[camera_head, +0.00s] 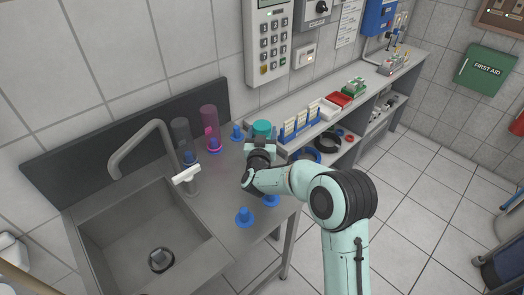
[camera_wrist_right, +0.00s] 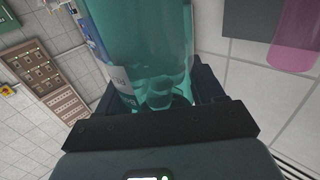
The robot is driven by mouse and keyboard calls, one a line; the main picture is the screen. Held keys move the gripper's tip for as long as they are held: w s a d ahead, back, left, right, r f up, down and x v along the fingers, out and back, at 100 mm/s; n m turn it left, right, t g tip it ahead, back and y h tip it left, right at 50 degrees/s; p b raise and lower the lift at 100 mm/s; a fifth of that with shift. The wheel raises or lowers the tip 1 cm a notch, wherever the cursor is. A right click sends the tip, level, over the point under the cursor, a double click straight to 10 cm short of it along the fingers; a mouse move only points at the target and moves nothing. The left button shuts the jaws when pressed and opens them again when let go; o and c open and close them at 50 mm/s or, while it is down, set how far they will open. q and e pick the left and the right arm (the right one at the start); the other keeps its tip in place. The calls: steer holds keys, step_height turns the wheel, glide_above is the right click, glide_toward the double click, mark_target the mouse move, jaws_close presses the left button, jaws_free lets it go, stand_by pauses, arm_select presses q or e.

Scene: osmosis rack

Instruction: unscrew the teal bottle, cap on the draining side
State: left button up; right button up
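The teal bottle (camera_head: 262,129) stands at the back right of the steel counter, with its upper end showing above my right gripper (camera_head: 258,160). In the right wrist view the see-through teal bottle (camera_wrist_right: 145,45) lies between the two dark fingers of my right gripper (camera_wrist_right: 158,95), which sit close against both its sides. A paler round part shows through the bottle near the fingers; I cannot tell whether it is the cap. The bottle's lower end is hidden by the gripper in the head view. My left gripper is not in view.
A pink bottle (camera_head: 209,120) and a dark clear bottle (camera_head: 181,134) stand on blue pegs along the back. Empty blue pegs (camera_head: 244,217) stand at the front. A sink (camera_head: 140,235) with a tall tap (camera_head: 140,145) is at left. A blue rack (camera_head: 300,122) is on the right shelf.

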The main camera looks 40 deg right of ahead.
steer(key=c, duration=0.7)
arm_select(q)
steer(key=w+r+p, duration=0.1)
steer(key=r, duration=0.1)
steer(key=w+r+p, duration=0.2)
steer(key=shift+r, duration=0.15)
arm_select(e)
step_height(320, 180, up, 20)
steer(key=o, duration=0.6)
steer(key=c, duration=0.6)
